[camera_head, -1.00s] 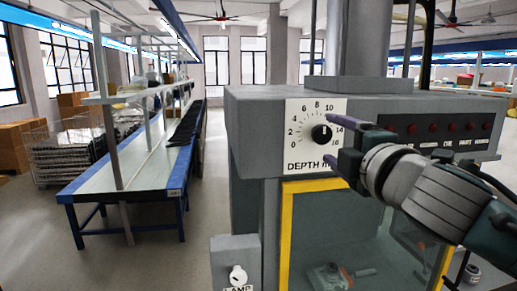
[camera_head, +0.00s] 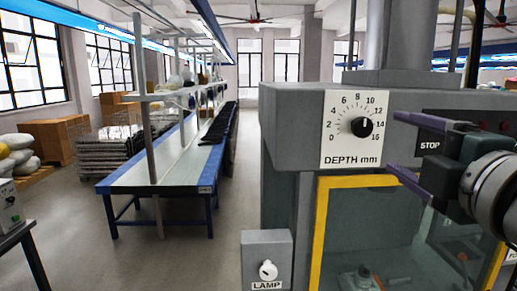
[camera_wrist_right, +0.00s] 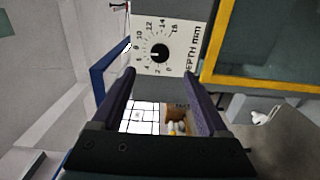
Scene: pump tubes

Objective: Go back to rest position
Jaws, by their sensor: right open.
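My right gripper (camera_head: 393,142) is open and empty in front of the machine, to the right of the depth dial's black knob (camera_head: 362,127). Its two purple fingers are spread one above the other. In the right wrist view the fingers (camera_wrist_right: 157,82) are apart with nothing between them, and the depth knob (camera_wrist_right: 159,52) shows beyond their tips. The knob sits on a white scale plate (camera_head: 340,150) marked "DEPTH mm", its light pointer roughly upward. My left gripper is not in view.
The grey machine (camera_head: 290,150) has a yellow-framed window (camera_head: 319,230) below the dial. A lamp switch (camera_head: 267,270) is on a grey box at its lower left. A long blue-edged workbench (camera_head: 150,178) stands to the left. The floor between bench and machine is clear.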

